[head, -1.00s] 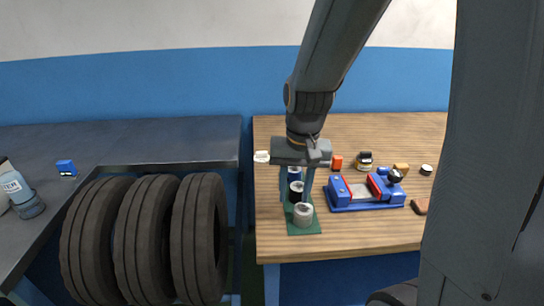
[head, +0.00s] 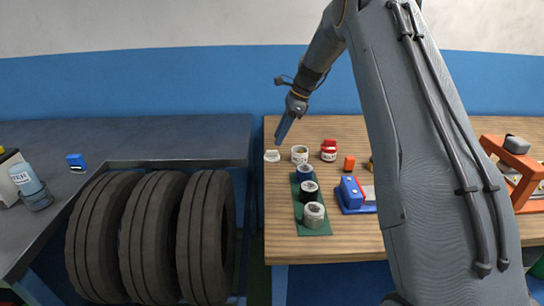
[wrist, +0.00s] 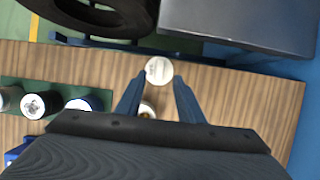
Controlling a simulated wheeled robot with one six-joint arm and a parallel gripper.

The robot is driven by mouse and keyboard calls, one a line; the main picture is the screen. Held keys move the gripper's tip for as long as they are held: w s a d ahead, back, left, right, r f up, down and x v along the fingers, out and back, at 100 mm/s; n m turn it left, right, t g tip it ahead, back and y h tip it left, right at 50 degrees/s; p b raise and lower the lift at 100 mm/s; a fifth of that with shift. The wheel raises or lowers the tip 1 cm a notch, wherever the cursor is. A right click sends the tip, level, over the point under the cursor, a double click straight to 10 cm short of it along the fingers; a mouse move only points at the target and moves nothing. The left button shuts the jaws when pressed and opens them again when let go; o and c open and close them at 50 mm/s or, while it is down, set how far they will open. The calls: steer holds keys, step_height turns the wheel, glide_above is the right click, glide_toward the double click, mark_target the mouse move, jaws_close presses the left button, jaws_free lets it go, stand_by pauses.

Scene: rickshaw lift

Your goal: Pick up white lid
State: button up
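The white lid (head: 272,156) is a small round white piece on the wooden table near its left edge. In the wrist view the lid (wrist: 159,70) lies just at the far end of the gap between my fingertips. My gripper (head: 280,142) is above and close to the lid, pointing down. In the wrist view my gripper (wrist: 159,80) has its two blue-grey fingers spread, with nothing held between them. I cannot tell the exact height of the fingertips above the lid.
A white jar (head: 299,154) stands just right of the lid, and a red jar (head: 329,150) beyond it. A green mat (head: 315,226) holds several cylindrical containers in front. A blue vise (head: 352,194) is to its right. Tyres (head: 207,235) stand left of the table.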

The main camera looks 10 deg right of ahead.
mark_target(272, 151)
steer(key=p+x, duration=0.2)
steer(key=x, duration=0.4)
steer(key=shift+d, duration=0.1)
jaws_close()
